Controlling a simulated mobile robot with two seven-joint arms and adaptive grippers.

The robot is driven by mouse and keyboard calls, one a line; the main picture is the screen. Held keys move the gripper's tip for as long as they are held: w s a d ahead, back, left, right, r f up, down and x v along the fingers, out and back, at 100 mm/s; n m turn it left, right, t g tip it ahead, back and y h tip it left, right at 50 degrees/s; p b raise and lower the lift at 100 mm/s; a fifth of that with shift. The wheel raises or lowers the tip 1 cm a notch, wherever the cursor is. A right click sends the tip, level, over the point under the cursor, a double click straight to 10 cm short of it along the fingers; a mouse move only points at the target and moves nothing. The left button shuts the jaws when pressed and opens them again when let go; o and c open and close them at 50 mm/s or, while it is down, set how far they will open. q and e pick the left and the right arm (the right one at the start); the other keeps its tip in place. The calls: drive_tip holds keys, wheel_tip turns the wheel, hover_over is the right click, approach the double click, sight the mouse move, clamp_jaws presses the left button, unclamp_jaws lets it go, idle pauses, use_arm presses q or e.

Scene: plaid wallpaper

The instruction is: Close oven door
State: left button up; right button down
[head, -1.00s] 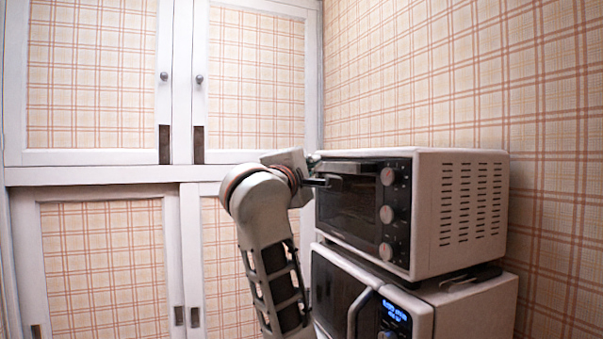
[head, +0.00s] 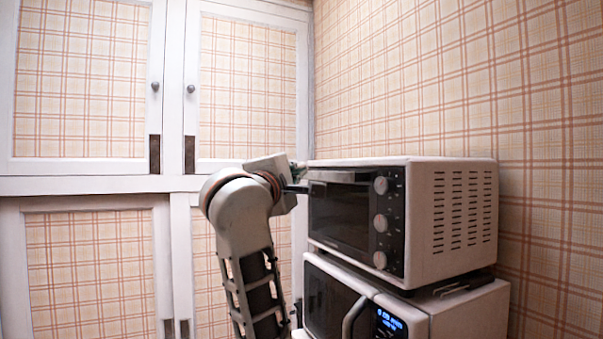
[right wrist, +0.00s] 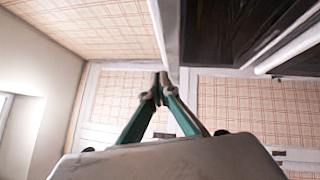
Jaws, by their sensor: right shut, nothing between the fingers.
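The white toaster oven (head: 450,205) stands on top of a microwave at the right. Its dark glass door (head: 340,215) is upright and looks flush with the front, beside a column of knobs. My right gripper (head: 302,188) is at the upper left edge of the door, partly hidden by its own wrist; I cannot tell whether it touches. In the right wrist view its green fingers (right wrist: 161,85) meet at the tips with nothing between them. A dark surface, likely the oven front (right wrist: 225,30), lies right of the fingertips there. My left gripper is not in view.
The microwave (head: 335,300) with a curved handle and lit display sits under the oven. White cabinets (head: 85,80) with plaid panels stand behind and left. A plaid wall (head: 420,80) is close behind the oven. The space left of my right arm is open.

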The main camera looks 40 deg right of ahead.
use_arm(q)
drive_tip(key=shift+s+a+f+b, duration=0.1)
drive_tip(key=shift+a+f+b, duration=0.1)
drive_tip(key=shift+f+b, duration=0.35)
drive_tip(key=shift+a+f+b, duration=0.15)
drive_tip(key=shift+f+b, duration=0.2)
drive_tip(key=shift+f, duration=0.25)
use_arm(e)
drive_tip(key=a+r+v, duration=0.1)
drive_tip(key=r+v, duration=0.1)
drive_tip(key=v, duration=0.8)
drive_tip(key=shift+w+a, duration=0.2)
drive_tip(key=shift+w, duration=0.05)
drive_tip(key=shift+f, duration=0.15)
